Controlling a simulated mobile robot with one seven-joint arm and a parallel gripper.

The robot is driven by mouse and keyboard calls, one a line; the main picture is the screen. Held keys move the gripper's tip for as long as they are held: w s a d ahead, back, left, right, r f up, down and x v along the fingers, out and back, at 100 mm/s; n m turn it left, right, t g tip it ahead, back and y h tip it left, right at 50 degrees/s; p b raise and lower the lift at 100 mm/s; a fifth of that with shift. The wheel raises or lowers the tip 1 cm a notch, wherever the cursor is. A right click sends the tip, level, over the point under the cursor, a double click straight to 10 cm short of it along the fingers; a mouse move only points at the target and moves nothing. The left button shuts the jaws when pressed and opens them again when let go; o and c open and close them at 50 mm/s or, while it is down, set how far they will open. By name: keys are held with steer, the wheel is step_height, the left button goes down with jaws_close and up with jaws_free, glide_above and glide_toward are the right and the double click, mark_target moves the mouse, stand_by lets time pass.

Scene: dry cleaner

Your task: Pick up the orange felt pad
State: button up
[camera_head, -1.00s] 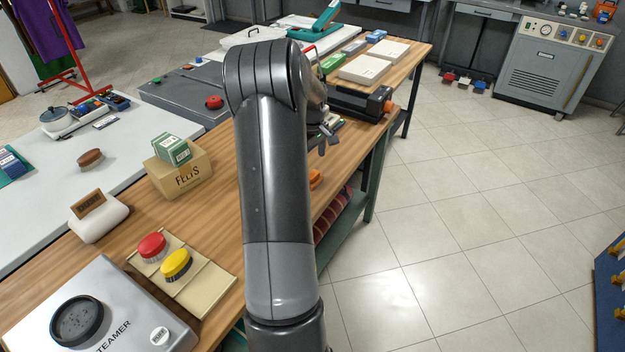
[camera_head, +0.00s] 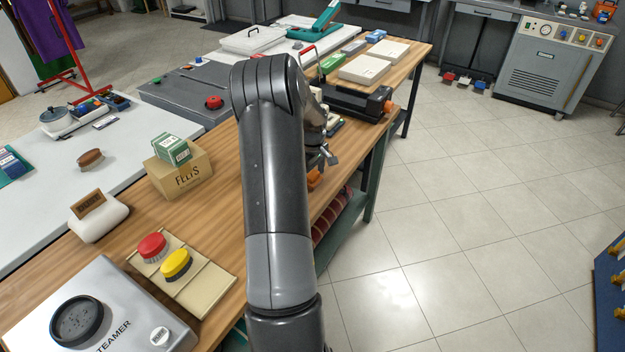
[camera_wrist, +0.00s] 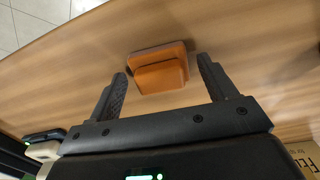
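The orange felt pad (camera_wrist: 160,72) lies on the wooden table in the wrist view, just beyond my fingertips. It has a darker edge along its far side. My gripper (camera_wrist: 162,80) is open, one finger to the left of the pad and one to the right, with nothing held between them. In the head view only a small part of the orange pad (camera_head: 315,178) shows at the right edge of my arm, and my arm hides the rest. The gripper fingers are mostly hidden in the head view.
On the wooden table (camera_head: 222,215), a cardboard FELTS box (camera_head: 190,182) bears a green-and-white box (camera_head: 172,149). Red (camera_head: 152,246) and yellow (camera_head: 176,264) brushes sit on a beige tray (camera_head: 207,291). A black device (camera_head: 355,104) stands beyond my arm. Wood around the pad is clear.

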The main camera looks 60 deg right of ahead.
steer(key=c, duration=0.9)
steer(key=shift+r, duration=0.1)
